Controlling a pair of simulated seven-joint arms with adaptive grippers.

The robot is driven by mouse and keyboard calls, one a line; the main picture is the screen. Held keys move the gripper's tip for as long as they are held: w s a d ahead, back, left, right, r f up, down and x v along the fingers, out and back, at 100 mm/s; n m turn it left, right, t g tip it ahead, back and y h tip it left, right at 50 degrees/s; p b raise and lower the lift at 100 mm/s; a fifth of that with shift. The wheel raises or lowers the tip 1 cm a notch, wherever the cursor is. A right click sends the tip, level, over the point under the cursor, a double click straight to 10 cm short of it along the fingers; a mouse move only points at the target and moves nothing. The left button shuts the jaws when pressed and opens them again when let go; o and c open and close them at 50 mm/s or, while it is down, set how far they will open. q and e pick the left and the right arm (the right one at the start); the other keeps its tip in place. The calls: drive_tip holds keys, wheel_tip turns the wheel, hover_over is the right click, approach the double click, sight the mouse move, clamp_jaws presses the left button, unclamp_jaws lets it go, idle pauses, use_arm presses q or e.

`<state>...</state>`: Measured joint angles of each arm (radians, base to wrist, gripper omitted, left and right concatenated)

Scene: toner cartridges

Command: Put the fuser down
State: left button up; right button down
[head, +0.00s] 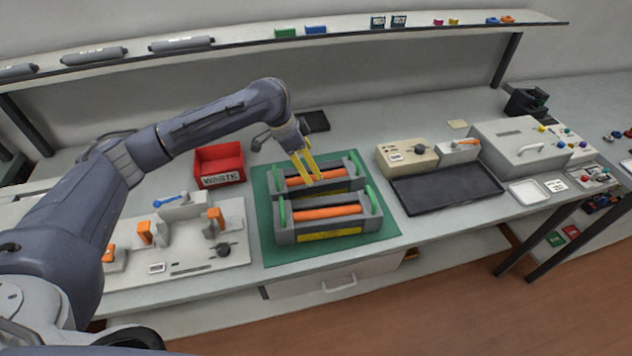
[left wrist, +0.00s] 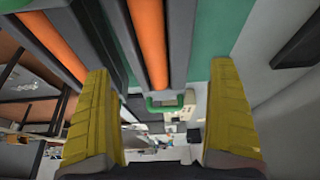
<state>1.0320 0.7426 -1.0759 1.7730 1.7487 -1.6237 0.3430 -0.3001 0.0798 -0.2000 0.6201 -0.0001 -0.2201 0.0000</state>
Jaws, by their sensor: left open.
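Two fusers, grey frames with orange rollers and green end handles, lie side by side on the green mat (head: 384,229). The front fuser (head: 328,214) lies near the mat's front edge. The back fuser (head: 343,172) lies just behind it. My left gripper (head: 313,180) is over the back fuser, its yellow fingers pointing down and apart. In the left wrist view the open fingers (left wrist: 158,120) frame a green handle (left wrist: 168,103), with the orange rollers beyond; nothing is clearly held between them. Whether the fingers touch a fuser, I cannot tell. My right gripper is not in view.
A red waste bin (head: 219,165) stands left of the mat. A pale fixture plate (head: 190,258) with orange clamps is at the front left. A black tray (head: 446,189) lies to the right, near a beige box (head: 407,156).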

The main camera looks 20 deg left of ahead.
use_arm(q)
drive_tip(key=shift+x, duration=2.65)
drive_tip(key=shift+s+a, duration=0.15)
drive_tip(key=shift+s, duration=0.05)
drive_tip(key=c, duration=1.3)
drive_tip(key=shift+w+r, duration=0.1)
drive_tip(key=shift+r, duration=0.05)
